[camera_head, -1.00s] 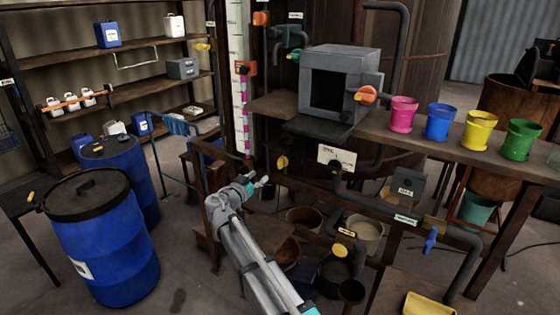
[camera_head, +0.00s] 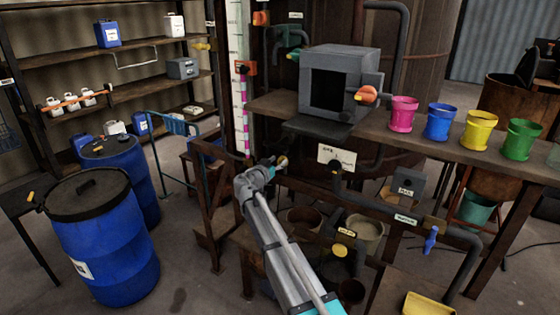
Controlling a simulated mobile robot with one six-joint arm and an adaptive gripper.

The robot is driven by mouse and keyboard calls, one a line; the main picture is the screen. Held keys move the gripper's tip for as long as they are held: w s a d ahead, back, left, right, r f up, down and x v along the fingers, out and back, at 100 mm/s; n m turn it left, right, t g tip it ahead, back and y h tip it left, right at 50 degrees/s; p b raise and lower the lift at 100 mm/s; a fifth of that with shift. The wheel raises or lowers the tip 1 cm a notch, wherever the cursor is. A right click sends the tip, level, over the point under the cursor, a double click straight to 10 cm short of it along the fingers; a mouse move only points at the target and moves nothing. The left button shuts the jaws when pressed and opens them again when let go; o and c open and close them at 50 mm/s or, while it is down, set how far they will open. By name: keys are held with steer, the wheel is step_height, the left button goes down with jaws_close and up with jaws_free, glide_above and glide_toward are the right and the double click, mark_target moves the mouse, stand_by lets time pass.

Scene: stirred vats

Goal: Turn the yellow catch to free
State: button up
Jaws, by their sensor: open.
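The catch's left edge is partly covered by the gripper. Its turned position is hard to read at this size.
A grey box (camera_head: 340,85) with an orange knob (camera_head: 367,95) stands on the bench above. Pipes and a blue valve handle (camera_head: 431,241) lie to the right. Open tubs (camera_head: 364,230) stand below.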

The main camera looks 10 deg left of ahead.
steer(key=shift+x, duration=0.8)
steer(key=shift+c, duration=0.3)
jaws_close()
